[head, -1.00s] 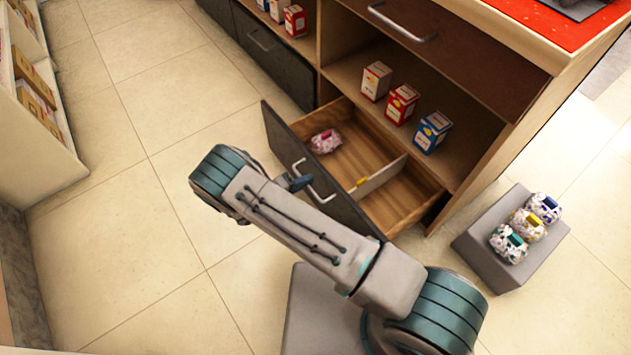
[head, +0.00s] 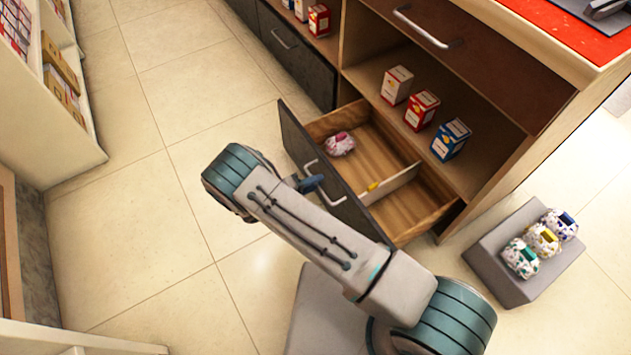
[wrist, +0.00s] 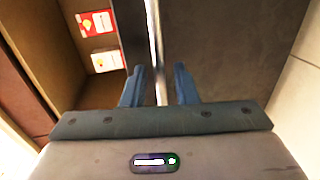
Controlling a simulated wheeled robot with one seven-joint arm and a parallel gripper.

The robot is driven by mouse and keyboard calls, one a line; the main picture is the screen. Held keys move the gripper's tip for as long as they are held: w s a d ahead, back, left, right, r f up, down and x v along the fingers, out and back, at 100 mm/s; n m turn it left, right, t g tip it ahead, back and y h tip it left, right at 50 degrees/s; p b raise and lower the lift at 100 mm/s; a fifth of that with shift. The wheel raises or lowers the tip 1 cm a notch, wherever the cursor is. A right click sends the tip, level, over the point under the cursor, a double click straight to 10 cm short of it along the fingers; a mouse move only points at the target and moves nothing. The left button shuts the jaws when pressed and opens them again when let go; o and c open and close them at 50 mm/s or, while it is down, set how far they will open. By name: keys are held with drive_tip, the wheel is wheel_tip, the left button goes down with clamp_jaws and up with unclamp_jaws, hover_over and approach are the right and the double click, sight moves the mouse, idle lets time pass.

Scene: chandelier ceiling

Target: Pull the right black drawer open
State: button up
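The right black drawer (head: 300,137) stands pulled well out of the cabinet, its wooden inside showing. Its silver bar handle (head: 311,163) is on the dark front and also shows upright in the wrist view (wrist: 153,35). My gripper (head: 312,183) is at the handle, mostly hidden by the arm in the head view. In the wrist view my gripper's two blue fingers (wrist: 160,84) stand apart, one on each side of the bar, with a gap beside it. A pink-and-white package (head: 340,144) lies in the drawer's left compartment, left of a pale divider (head: 394,185).
Several small boxes (head: 421,110) stand on the shelf above the drawer. A closed brown drawer (head: 470,55) is above that. The left black drawer (head: 290,60) is shut. A grey block (head: 500,265) with three patterned packages stands at the right. The floor (head: 110,220) left of my arm is clear.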

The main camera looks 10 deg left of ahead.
drive_tip(key=p+v, duration=0.2)
drive_tip(key=v, duration=1.1)
drive_tip(key=shift+s, duration=0.1)
